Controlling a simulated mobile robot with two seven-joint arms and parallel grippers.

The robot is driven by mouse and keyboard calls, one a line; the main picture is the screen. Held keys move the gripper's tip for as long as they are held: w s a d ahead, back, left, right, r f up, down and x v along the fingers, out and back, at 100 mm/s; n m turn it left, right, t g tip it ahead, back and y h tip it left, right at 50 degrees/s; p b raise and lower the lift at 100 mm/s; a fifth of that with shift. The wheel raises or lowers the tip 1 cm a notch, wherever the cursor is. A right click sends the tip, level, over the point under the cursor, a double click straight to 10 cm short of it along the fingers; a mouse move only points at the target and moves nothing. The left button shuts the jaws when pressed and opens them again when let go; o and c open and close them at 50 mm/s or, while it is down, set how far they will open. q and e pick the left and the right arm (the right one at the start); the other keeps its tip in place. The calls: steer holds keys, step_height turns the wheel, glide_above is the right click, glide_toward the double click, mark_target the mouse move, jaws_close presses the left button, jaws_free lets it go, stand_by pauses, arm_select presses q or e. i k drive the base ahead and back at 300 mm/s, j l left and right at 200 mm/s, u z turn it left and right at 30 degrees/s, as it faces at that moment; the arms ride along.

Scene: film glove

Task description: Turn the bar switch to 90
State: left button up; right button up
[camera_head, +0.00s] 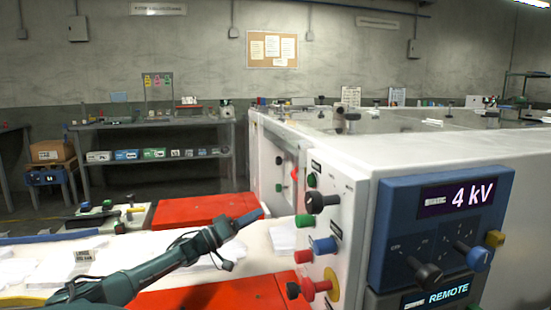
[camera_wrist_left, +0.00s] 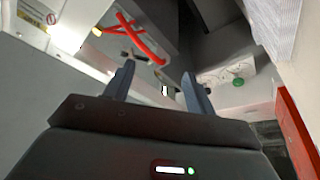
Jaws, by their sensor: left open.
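Several knobs stand on the white cabinet; I cannot tell for sure which one is the bar switch. A black bar-like knob (camera_head: 423,272) sits on the blue panel (camera_head: 386,213) under a "4 kV" display. A black knob (camera_head: 321,202), a blue knob (camera_head: 325,245) and a red knob (camera_head: 315,288) stick out of the side face. My left gripper (camera_head: 250,216) is left of these knobs, apart from them. In the left wrist view my left gripper (camera_wrist_left: 157,88) is open, with nothing between its fingers. Red bars (camera_wrist_left: 140,40) show beyond the fingertips. My right gripper is out of view.
White work surface (camera_head: 130,245) and red panels (camera_head: 205,210) lie below my left arm. The white cabinet (camera_head: 460,150) fills the right side. A grey shelf bench (camera_head: 155,125) stands by the back wall. A green button (camera_wrist_left: 238,82) shows in the wrist view.

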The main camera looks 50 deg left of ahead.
mark_target(279, 161)
steer(key=i+j, duration=0.2)
steer(key=j, duration=0.2)
steer(key=i+j, duration=0.25)
steer(key=j, duration=0.15)
steer(key=i+j, duration=0.2)
steer(key=j, duration=0.2)
